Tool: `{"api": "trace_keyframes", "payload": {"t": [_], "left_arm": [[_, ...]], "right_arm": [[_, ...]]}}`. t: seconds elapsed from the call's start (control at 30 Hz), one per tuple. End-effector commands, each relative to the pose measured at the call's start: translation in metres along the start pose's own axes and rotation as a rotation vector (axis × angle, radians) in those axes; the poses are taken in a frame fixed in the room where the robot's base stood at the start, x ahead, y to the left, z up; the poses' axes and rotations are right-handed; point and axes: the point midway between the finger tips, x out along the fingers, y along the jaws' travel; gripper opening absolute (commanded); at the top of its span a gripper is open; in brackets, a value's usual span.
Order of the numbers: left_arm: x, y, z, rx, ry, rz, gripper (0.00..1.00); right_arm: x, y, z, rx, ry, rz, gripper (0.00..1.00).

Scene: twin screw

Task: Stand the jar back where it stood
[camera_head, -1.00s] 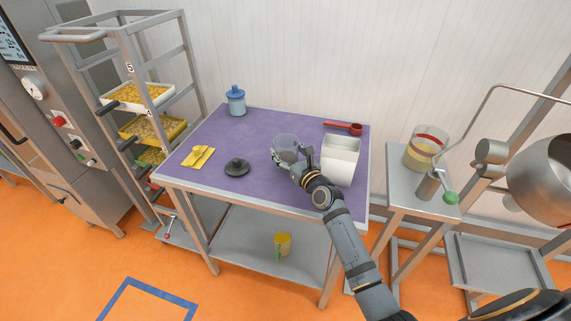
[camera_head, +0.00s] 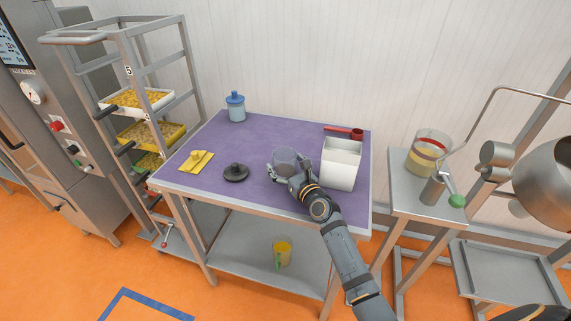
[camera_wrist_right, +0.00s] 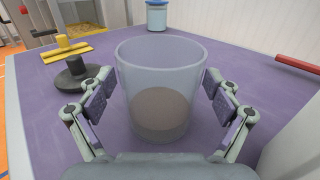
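The jar (camera_head: 286,156) is clear and open-topped, with dark grey-brown contents at its bottom. It is upright at the front middle of the purple table. The jar's base is at or just above the table; I cannot tell which. A dark round lid with a knob (camera_head: 236,173) lies to the left of the jar. My left gripper is out of view.
A white open bin (camera_head: 341,165) stands close to the right of the jar. A side stand at right holds a clear container (camera_head: 428,152).

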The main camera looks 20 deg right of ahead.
Motion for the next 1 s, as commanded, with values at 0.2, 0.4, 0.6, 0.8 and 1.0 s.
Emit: {"api": "trace_keyframes", "payload": {"t": [0.2, 0.4, 0.6, 0.8, 1.0], "left_arm": [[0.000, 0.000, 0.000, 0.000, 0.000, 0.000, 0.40], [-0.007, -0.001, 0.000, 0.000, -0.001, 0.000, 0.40], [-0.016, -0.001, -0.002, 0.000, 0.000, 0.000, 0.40], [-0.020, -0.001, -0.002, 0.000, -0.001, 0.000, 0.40], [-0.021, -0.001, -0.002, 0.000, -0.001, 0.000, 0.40]], "right_arm": [[0.000, 0.000, 0.000, 0.000, 0.000, 0.000, 0.92], [-0.015, 0.000, 0.004, 0.000, 0.003, 0.000, 0.92], [-0.065, 0.000, 0.004, -0.002, 0.004, 0.001, 0.92], [-0.105, 0.000, 0.004, -0.001, 0.002, 0.001, 0.92], [-0.120, 0.000, 0.004, 0.000, 0.000, 0.000, 0.92]]}}
